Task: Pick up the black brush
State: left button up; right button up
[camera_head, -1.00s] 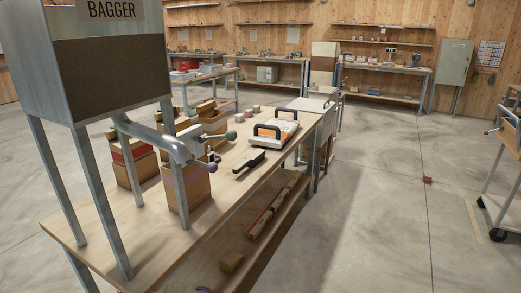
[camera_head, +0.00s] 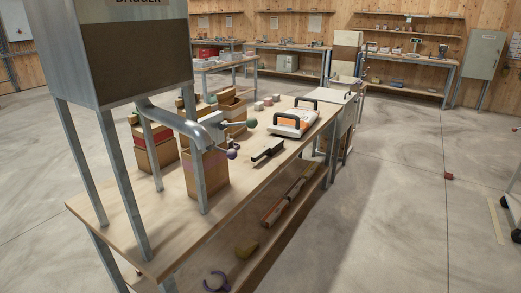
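A black object (camera_head: 267,150) that looks like the black brush lies on the wooden tabletop (camera_head: 236,178), near the table's right edge. It is small in view, so its bristles cannot be made out. It lies in front of the white and orange tray-like item with black handles (camera_head: 294,122) and to the right of the cardboard boxes. Nothing covers it. Neither of my grippers shows in the head view.
A metal bagger machine (camera_head: 130,62) stands on legs at the table's left end, its spout over an open cardboard box (camera_head: 208,175). The floor at right (camera_head: 400,210) is mostly clear.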

aim_at(272, 148)
jog(key=i+u, duration=0.1)
jog(key=u, duration=0.3)
jog(key=l+u, duration=0.15)
jog(key=u, duration=0.25)
jog(key=i+l+u, duration=0.1)
jog(key=u, duration=0.35)
jog(key=i+l+u, duration=0.15)
jog(key=l+u, duration=0.2)
jog(key=l, duration=0.35)
jog(key=i+l+u, duration=0.1)
jog(key=l+u, duration=0.25)
jog(key=l, duration=0.35)
jog(key=l+u, duration=0.35)
jog(key=l, duration=0.4)
